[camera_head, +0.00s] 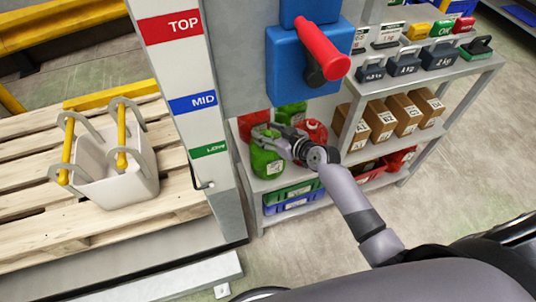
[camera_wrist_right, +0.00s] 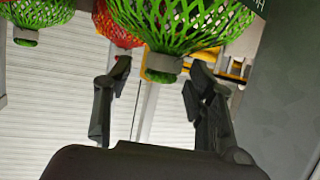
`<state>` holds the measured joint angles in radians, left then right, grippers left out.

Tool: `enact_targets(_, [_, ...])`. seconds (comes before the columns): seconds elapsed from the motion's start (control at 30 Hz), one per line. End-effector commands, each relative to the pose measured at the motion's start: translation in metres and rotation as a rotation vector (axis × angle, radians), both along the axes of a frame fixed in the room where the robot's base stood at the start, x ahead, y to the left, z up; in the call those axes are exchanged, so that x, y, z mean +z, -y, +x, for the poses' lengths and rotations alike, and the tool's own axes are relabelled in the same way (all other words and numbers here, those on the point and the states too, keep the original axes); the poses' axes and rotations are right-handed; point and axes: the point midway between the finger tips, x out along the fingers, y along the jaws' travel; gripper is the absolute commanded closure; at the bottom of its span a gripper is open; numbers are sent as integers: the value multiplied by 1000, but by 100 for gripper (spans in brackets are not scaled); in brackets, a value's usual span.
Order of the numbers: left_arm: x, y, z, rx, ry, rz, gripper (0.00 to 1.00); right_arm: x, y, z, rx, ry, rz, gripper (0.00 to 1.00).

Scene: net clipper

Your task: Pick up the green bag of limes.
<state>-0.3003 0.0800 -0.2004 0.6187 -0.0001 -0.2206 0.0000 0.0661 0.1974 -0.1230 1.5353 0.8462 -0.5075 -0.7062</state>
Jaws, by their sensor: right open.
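A green bag (camera_head: 265,161) sits on the shelf at the left end of the rack in the head view, with a pale label on its front. My right gripper (camera_head: 266,136) is at the top of this bag and hides part of it. In the right wrist view a green net bag (camera_wrist_right: 185,22) fills the top middle, with a grey collar (camera_wrist_right: 164,63) at its neck. My right gripper (camera_wrist_right: 160,68) is open there, one finger to each side of the collar. I cannot tell how deep the collar lies between the fingers. My left gripper is not in view.
Another green bag (camera_head: 291,112) and a red bag (camera_head: 315,132) stand close by, and a red net (camera_wrist_right: 112,27) shows in the wrist view. The white post (camera_head: 181,70) stands left of the shelf. Brown boxes (camera_head: 380,121) fill the shelf to the right.

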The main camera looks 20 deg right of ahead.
Motion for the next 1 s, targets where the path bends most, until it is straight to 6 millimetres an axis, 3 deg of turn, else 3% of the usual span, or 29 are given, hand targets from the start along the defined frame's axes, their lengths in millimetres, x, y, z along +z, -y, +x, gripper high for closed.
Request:
enact_targets(0.23, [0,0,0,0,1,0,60,0,0,1,0,1,0,50])
enact_targets(1.0, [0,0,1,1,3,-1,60,-1,0,1,0,0,0,100])
